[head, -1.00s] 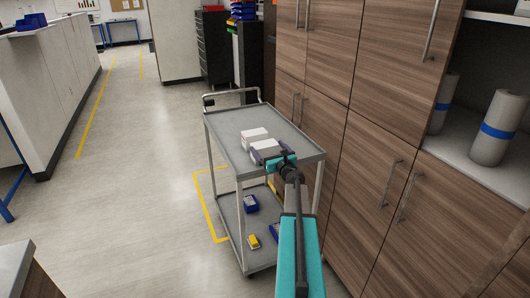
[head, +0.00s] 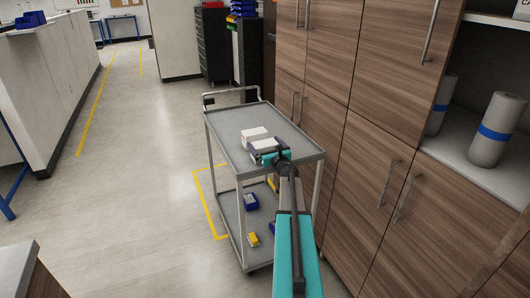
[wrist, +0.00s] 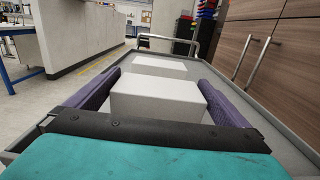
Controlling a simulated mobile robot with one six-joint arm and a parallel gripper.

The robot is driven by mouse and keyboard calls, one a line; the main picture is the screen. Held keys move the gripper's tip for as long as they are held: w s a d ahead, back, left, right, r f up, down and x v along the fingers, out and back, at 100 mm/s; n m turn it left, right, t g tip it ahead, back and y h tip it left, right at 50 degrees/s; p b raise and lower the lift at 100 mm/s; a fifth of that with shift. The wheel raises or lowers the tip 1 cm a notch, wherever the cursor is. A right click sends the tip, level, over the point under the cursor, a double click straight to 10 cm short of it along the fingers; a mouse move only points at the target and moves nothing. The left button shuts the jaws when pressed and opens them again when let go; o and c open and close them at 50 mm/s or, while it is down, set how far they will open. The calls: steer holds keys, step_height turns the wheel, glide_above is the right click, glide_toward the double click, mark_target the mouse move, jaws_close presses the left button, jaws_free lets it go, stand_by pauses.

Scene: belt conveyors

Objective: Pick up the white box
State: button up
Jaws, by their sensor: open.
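Two white boxes rest on the grey top shelf of the cart (head: 232,150), one behind the other. The far white box (head: 255,133) also shows in the wrist view (wrist: 160,66). The near white box (wrist: 158,97) is larger in the wrist view and partly hidden by my gripper in the head view (head: 263,144). My gripper (wrist: 158,82) is open, with one purple finger on each side of the near box. The left finger looks close to the box; I cannot tell whether either finger touches it.
Tall wooden cabinets (head: 345,130) stand close along the cart's right side. The cart's handle (head: 231,92) rises at its far end. Blue bins (head: 251,202) and a yellow bin (head: 253,239) lie on the lower shelf. Open floor (head: 140,180) lies to the left.

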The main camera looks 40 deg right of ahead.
steer(key=c, duration=1)
steer(key=shift+r, duration=0.25)
steer(key=shift+r+b, duration=0.5)
steer(key=shift+r, duration=0.95)
steer(key=s+a+r+b, duration=0.1)
steer(key=s+a+b, duration=0.3)
steer(key=s+a, duration=0.7)
steer(key=shift+s+r, duration=0.3)
